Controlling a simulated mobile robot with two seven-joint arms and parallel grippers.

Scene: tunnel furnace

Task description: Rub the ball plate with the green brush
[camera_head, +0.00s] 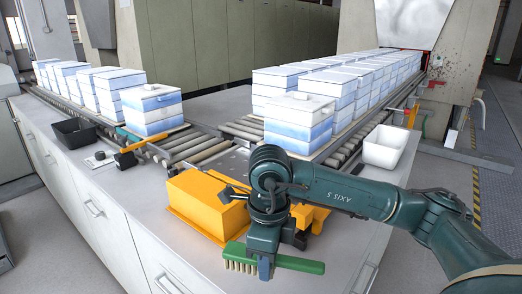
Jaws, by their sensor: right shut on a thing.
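The green brush (301,264) is near the front edge of the worktop, its pale bristles at the left end pointing down. My right gripper (264,266) is shut on the brush near its middle. Whether the bristles touch the worktop, I cannot tell. The ball plate (228,162) looks like the grey dotted metal surface between the two roller conveyors, behind the orange block; my arm hides part of that area. The brush is well in front of it, apart from it. My left gripper is not in view.
An orange block (200,202) lies just behind the brush. Stacks of blue-white boxes (298,122) stand on the roller conveyors. A white bin (384,147) is at right, a black bin (75,132) at left. The worktop's left front is clear.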

